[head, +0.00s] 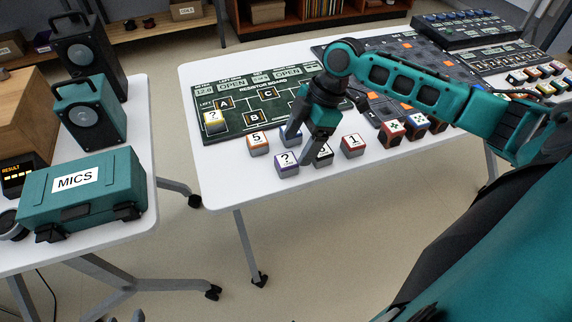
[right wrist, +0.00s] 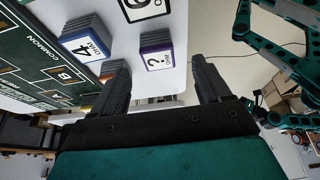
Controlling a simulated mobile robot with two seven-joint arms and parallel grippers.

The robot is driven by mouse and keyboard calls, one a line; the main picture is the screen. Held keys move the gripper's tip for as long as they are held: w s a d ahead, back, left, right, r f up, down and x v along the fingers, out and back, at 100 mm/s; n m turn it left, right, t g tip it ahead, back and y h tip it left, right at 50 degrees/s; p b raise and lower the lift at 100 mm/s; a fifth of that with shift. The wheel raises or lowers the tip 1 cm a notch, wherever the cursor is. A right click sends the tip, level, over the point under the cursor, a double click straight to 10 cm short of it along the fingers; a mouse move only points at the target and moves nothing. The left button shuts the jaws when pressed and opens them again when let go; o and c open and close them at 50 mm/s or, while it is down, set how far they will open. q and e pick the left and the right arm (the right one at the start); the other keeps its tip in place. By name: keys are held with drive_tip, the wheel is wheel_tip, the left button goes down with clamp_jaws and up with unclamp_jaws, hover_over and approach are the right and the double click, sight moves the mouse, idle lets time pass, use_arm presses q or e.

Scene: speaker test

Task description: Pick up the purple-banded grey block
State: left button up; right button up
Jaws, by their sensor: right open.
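My right gripper (head: 303,142) is open and empty, above and just behind the block in the head view. Its two dark fingers also show in the right wrist view (right wrist: 157,70).
Close by stand an orange-banded "5" block (head: 258,145), a black-banded block (head: 322,157) partly hidden by my gripper, a red-banded "1" block (head: 353,147) and a blue-banded "4" block (right wrist: 86,42). The green resistor board (head: 240,88) lies behind. The table's front edge is close.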

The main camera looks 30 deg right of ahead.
sight(292, 158)
drive_tip(key=x, duration=0.4)
drive_tip(key=b+x, duration=0.1)
drive_tip(key=shift+w+d+f, duration=0.1)
drive_tip(key=shift+d+f, duration=0.05)
drive_tip(key=shift+f, duration=0.35)
drive_tip(key=shift+r, duration=0.1)
drive_tip(key=c, duration=1)
drive_tip(key=shift+c, duration=0.4)
drive_tip(key=shift+r, duration=0.15)
